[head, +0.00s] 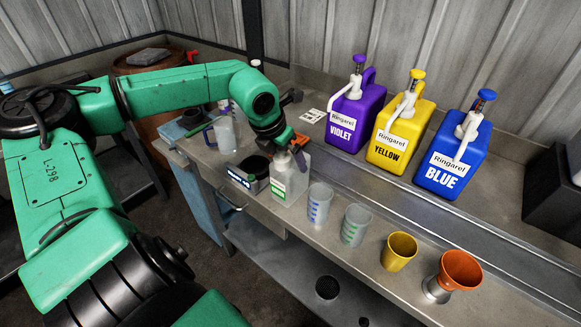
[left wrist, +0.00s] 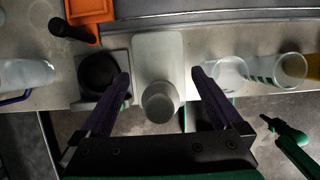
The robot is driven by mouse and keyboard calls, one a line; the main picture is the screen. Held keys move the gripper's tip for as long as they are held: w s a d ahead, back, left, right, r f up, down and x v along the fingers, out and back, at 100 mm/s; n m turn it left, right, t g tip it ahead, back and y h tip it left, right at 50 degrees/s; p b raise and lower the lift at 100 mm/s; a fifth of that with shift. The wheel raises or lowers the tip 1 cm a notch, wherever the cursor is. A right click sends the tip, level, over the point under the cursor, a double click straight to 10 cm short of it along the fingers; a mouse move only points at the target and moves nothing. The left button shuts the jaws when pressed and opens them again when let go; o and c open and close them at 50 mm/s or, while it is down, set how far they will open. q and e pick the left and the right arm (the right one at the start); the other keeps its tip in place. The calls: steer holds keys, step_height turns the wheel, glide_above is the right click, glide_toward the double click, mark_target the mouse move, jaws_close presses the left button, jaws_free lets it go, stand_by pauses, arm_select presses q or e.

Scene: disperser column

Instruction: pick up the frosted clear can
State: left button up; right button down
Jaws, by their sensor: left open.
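The frosted clear can (head: 291,182) stands upright on the bench's front part, with a green-marked label on its front. In the left wrist view the can (left wrist: 158,52) lies between my fingers, with a round pale top or spout (left wrist: 160,102) toward the gripper base. My left gripper (head: 286,146) is just over the can's top in the head view. Its two dark fingers (left wrist: 160,75) are spread wide, one on each side of the can, with gaps to both sides. The gripper partly hides the can's top. My right gripper does not show.
A dark open container (head: 251,174) stands close left of the can, a measuring cup (head: 318,203) close right. Further right are another cup (head: 355,225), a yellow cup (head: 399,251) and an orange funnel (head: 460,270). Violet (head: 352,118), yellow (head: 402,130) and blue (head: 452,158) jugs stand behind.

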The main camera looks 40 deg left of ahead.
arm_select(q)
steer(key=shift+x, duration=0.9)
steer(key=shift+f, duration=0.2)
steer(key=shift+r, duration=0.1)
jaws_close()
